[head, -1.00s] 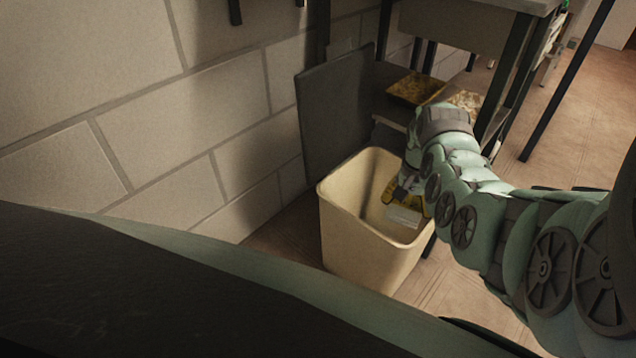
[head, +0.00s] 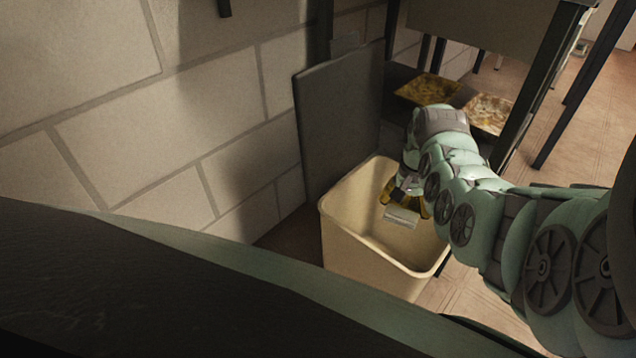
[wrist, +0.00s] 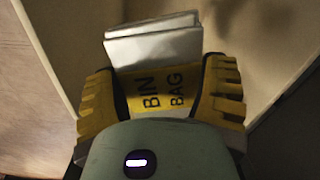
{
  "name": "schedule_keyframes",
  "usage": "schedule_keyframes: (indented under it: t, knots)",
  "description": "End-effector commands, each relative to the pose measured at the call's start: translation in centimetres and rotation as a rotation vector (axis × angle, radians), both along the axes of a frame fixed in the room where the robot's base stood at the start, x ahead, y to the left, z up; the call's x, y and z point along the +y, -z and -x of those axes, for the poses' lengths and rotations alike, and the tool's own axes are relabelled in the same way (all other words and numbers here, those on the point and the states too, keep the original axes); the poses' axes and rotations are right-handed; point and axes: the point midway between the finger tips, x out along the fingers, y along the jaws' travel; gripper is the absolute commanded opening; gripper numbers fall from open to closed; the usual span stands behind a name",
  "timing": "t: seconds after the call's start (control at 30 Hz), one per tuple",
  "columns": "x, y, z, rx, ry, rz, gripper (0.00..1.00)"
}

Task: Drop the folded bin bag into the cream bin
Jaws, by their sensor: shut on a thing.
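The cream bin (head: 345,235) stands on the floor by the block wall, open at the top. My gripper (head: 405,205) is over the bin's opening, with its yellow fingers pointing down. It is shut on the folded bin bag (head: 400,218), a pale flat packet. In the wrist view the bag (wrist: 152,48) shows white folded layers and a yellow band reading "BIN BAG", between the two yellow fingers of my gripper (wrist: 163,90). The bin's inside (wrist: 245,30) shows behind the bag. Whether the bag is below the rim is hard to tell.
A dark panel (head: 340,125) leans by the wall behind the bin. A dark metal rack (head: 545,75) stands behind and to the right, with two brownish trays (head: 428,89) on its low shelf. Clear floor (head: 575,150) lies to the right.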

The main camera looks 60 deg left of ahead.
Motion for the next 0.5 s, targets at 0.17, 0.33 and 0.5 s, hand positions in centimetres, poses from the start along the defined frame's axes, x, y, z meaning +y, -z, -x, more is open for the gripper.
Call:
schedule_keyframes:
  t: [0.17,0.33,0.5]
  knots:
    - [0.12,0.75,0.05,-0.002,-0.003,-0.001,0.50]
    - [0.10,0.66,0.04,-0.002,-0.002,-0.001,0.50]
    - [0.08,0.67,0.02,-0.002,-0.002,-0.001,0.92]
